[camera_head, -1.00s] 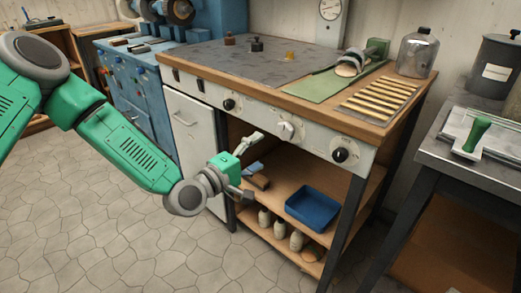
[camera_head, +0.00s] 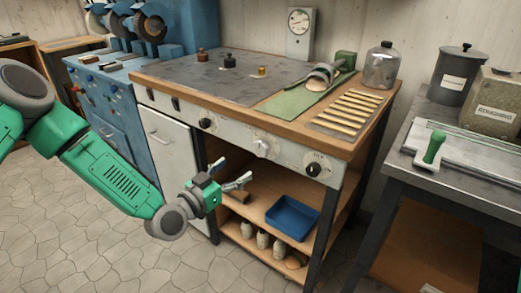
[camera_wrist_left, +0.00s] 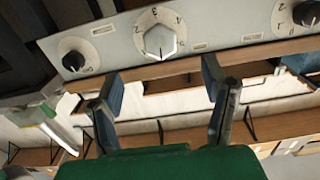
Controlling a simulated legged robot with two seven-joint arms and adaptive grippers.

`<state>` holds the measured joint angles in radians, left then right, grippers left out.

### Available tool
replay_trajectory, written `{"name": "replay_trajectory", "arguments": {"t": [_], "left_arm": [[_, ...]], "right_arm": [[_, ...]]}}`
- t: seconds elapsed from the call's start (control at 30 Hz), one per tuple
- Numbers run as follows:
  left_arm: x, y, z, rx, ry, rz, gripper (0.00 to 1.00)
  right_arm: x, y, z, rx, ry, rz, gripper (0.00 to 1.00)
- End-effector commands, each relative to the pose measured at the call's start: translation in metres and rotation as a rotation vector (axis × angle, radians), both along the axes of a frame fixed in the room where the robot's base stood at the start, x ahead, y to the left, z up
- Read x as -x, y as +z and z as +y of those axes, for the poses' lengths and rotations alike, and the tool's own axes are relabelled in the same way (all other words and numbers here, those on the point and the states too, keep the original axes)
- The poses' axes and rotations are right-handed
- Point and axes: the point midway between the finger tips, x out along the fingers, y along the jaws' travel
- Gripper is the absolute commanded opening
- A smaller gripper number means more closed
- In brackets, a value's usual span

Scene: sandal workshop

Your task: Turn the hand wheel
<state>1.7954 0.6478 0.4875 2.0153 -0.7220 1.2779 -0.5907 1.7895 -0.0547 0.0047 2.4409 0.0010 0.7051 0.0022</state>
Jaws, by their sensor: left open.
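No part in view is clearly marked as a hand wheel. A pale faceted knob (camera_head: 262,146) sits at the middle of the bench's front panel, between two black knobs. In the left wrist view the pale knob (camera_wrist_left: 160,42) has a dial with marks around it. My left gripper (camera_head: 231,172) is in front of and below the panel, apart from the knob. Its two fingers (camera_wrist_left: 160,82) are spread and empty, and the pale knob shows beyond and above the gap between them. My right gripper is not in view.
The black knobs (camera_head: 206,123) and (camera_head: 314,169) flank the pale one. The wooden edge of the bench top (camera_head: 230,113) overhangs the panel. Below are a blue tray (camera_head: 292,216) and pale shoe lasts on shelves. A metal side table (camera_head: 455,178) stands at right.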

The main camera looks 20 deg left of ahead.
Motion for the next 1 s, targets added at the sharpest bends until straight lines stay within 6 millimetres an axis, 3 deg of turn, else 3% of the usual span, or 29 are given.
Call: {"name": "replay_trajectory", "arguments": {"t": [0.3, 0.5, 0.7, 1.0], "left_arm": [[-0.064, -0.001, -0.024, 0.003, 0.0, -0.002, 0.67], [-0.095, -0.001, -0.035, 0.002, 0.001, 0.0, 0.67], [-0.109, 0.0, -0.04, 0.003, 0.0, 0.0, 0.67], [-0.111, 0.001, -0.04, 0.004, 0.001, 0.0, 0.67]], "right_arm": [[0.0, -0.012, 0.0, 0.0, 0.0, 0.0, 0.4], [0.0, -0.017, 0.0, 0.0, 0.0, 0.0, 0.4], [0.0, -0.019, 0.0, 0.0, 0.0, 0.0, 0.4], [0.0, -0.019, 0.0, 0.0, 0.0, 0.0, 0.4]]}}
